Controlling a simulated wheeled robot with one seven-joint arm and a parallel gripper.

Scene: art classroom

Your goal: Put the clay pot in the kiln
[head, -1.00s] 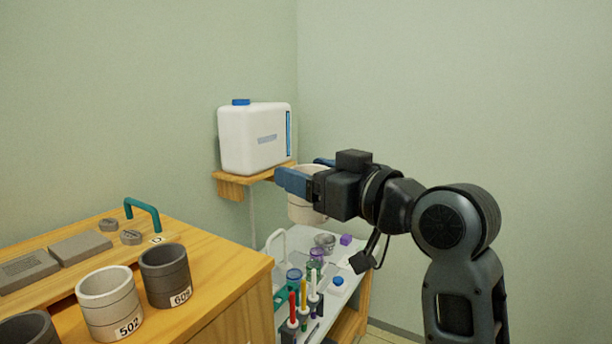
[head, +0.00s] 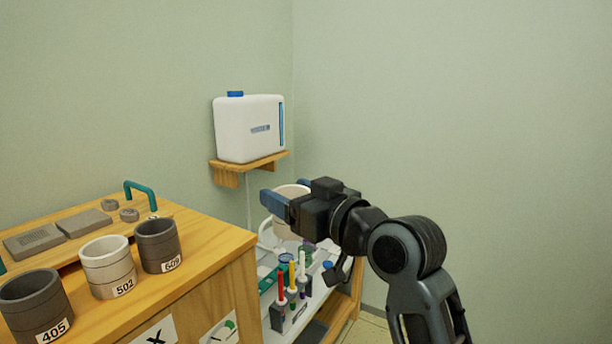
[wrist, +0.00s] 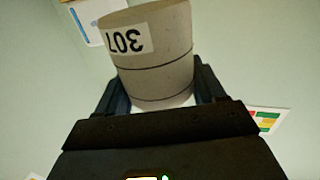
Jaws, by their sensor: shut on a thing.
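My gripper (head: 287,200) is shut on a pale clay pot (head: 290,195), held in the air to the right of the wooden cabinet. In the wrist view the pot (wrist: 155,65) sits between the two dark fingers, and its label reads 307, upside down in that picture. In the head view the gripper and arm hide part of the pot. No kiln can be made out in these views.
Pots labelled 405 (head: 35,305), 502 (head: 108,265) and 609 (head: 158,245) stand on the wooden cabinet (head: 205,250). A low trolley (head: 318,297) with markers is below my gripper. A white canister (head: 248,128) stands on a wall shelf (head: 250,167). The right side is open wall.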

